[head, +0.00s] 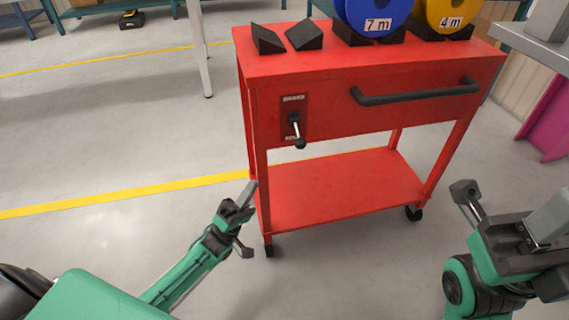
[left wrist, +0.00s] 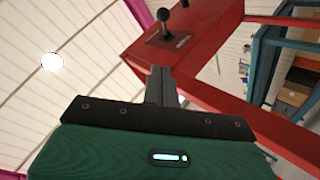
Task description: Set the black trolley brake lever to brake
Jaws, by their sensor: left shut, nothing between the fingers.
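The brake lever (head: 296,130) is on a dark red plate on the front left of the red trolley (head: 340,187). It has a black pivot, a pale shaft and a black knob, and it hangs downward. Small labels above and below it are too small to read. In the left wrist view the lever (left wrist: 164,18) sticks out from the red panel, beyond my fingers. My left gripper (head: 250,192) is shut and empty, below and left of the lever, apart from it, near the trolley's front left leg. My right gripper (head: 548,222) is partly cut off at the right; its fingers are unclear.
A black handle bar (head: 415,92) juts from the trolley front, right of the lever. Two black wedges (head: 285,38), a blue reel (head: 376,12) and a yellow reel (head: 448,14) are on top. A grey table edge (head: 535,45) is at the right.

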